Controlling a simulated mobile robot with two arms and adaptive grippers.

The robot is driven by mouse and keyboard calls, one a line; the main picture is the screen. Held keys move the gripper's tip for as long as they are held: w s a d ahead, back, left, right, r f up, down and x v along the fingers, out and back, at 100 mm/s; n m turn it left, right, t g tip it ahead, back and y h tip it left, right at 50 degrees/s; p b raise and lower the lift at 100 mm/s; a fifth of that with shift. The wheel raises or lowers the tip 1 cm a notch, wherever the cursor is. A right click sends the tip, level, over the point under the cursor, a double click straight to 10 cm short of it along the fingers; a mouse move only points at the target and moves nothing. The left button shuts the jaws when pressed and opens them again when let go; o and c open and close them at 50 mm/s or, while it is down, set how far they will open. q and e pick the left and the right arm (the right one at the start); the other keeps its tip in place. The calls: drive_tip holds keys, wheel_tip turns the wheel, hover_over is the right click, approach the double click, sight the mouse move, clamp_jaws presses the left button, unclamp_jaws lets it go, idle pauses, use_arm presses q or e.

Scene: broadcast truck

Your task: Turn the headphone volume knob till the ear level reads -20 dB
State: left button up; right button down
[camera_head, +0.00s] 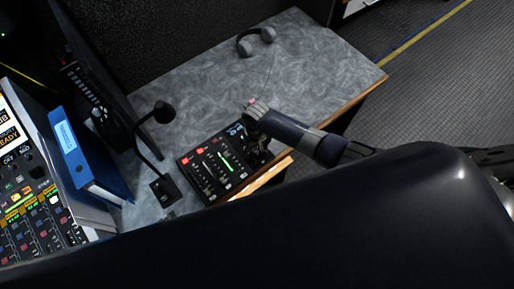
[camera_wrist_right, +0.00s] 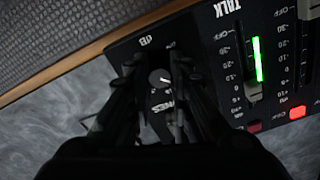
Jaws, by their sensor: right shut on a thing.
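The audio panel (camera_head: 206,176) is a black box with faders and lit red buttons near the front edge of the desk. My right gripper (camera_head: 258,157) reaches down onto its right end. In the right wrist view, the fingers of my right gripper (camera_wrist_right: 161,88) are shut around a small dark knob (camera_wrist_right: 160,76) with a white pointer line. The fingers hide its sides and most of the scale around it. A "dB" marking shows upside down just above the knob. I cannot read the ear level. My left gripper is not in view.
A green level bar (camera_wrist_right: 257,59) is lit beside the TALK fader. Grey headphones (camera_head: 256,40) lie at the back of the desk (camera_head: 200,90). A gooseneck microphone (camera_head: 163,112) and blue binder (camera_head: 88,160) stand left of the panel. The desk's middle is clear.

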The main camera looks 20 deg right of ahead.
sight(257, 152)
drive_tip(key=shift+m, duration=0.3)
drive_tip(key=c, duration=1.4)
unclamp_jaws()
wheel_tip(257, 152, up, 12)
drive_tip(key=shift+r, duration=0.1)
